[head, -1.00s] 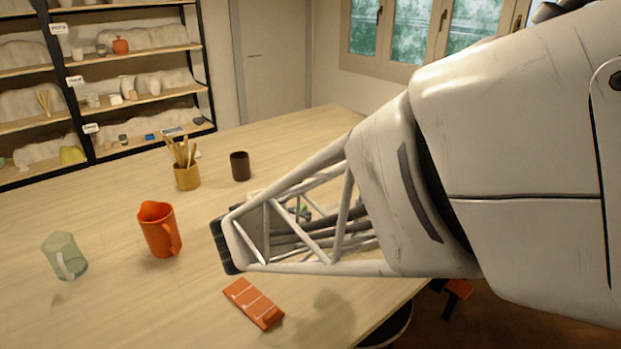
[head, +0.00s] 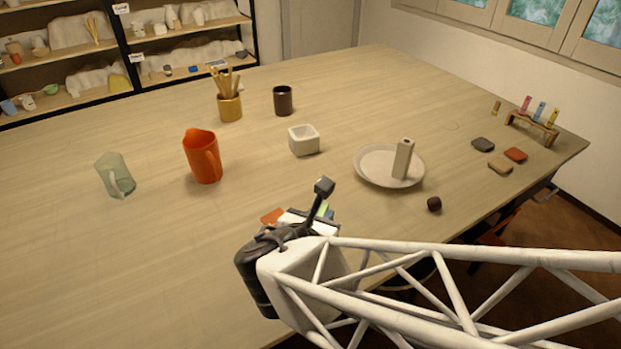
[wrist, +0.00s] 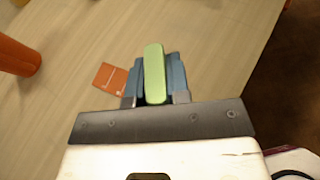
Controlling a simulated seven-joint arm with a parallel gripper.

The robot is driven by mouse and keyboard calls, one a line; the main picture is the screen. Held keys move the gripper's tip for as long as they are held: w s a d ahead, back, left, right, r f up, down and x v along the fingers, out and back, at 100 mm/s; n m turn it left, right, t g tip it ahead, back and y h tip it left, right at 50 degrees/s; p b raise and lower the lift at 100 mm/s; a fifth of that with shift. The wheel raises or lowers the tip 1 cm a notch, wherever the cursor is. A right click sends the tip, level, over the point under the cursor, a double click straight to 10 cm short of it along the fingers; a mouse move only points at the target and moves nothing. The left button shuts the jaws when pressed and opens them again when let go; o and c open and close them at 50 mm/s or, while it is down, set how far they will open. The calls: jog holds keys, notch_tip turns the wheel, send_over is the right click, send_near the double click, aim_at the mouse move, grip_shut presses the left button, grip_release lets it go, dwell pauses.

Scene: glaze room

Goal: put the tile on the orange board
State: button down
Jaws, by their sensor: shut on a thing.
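A green tile (wrist: 154,72) stands edge-on between the blue-grey fingers of my gripper (wrist: 154,82) in the wrist view. My gripper is shut on it. In the head view, a little of the tile (head: 323,208) shows beside my gripper (head: 322,207). The orange board (wrist: 110,78) lies on the table, just left of and beyond the fingers in the wrist view, with pale lines on it. In the head view only a corner of the board (head: 271,216) shows; my gripper hides the rest. The tile looks apart from the board; its height above the table is unclear.
An orange jug (head: 204,157) and a greenish glass (head: 116,175) stand left. A white square bowl (head: 304,140) and a plate (head: 370,177) bearing a beige block (head: 403,158) stand beyond my gripper. A small dark ball (head: 434,204) lies near the edge. The front left table is clear.

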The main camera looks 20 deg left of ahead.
jog(key=s+d+f+n+y, duration=0.1)
jog(key=s+f, duration=0.2)
jog(key=s, duration=0.3)
jog(key=shift+n+y, duration=0.3)
jog(key=shift+y, duration=0.1)
jog(key=shift+s+f, duration=0.1)
jog(key=w+a, duration=0.3)
jog(key=w, duration=0.1)
jog(key=w+a+f, duration=0.1)
jog(key=w+a, duration=0.2)
jog(key=w, duration=0.1)
jog(key=w+a, duration=0.4)
jog(key=shift+w+a+f, duration=0.1)
jog(key=shift+w+f, duration=0.1)
jog(key=shift+f, duration=0.05)
jog(key=shift+f, duration=1.75)
jog(key=shift+f, duration=0.2)
jog(key=c, duration=1.1)
grip_release()
